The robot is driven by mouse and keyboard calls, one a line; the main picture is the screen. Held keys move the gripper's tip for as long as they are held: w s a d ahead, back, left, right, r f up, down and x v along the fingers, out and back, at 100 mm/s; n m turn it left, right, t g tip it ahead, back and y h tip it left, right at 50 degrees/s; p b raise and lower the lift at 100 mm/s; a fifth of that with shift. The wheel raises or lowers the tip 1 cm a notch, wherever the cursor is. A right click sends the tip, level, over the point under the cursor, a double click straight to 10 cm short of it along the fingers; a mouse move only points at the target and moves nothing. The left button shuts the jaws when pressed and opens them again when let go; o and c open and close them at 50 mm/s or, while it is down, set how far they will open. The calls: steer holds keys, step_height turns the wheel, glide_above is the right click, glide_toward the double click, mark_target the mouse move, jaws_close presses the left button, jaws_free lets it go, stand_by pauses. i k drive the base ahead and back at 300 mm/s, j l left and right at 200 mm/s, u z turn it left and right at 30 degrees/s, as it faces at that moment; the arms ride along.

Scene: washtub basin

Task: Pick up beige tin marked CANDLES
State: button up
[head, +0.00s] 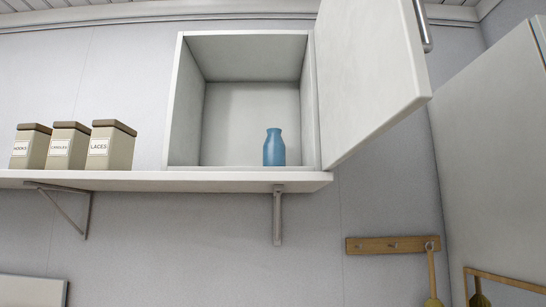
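Three beige tins with brown lids stand in a row at the left end of the visible shelf in the head view. The middle one is the tin marked CANDLES (66,147); its small label is hard to read but seems to say that. The tin marked HOOKS (31,147) is to its left, and the tin marked LACES (112,147) is to its right. The tins are close together, and the front faces of all three show. My gripper is not in view.
The tins share a white shelf (200,181) on metal brackets with an open cabinet (178,110) holding a blue bottle (274,148). The cabinet door (370,75) swings out at right. A wooden hook rail (375,245) hangs below. The shelf between tins and cabinet is clear.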

mark_target(69, 145)
steer(key=j+u, duration=1.15)
steer(key=i+l, duration=0.05)
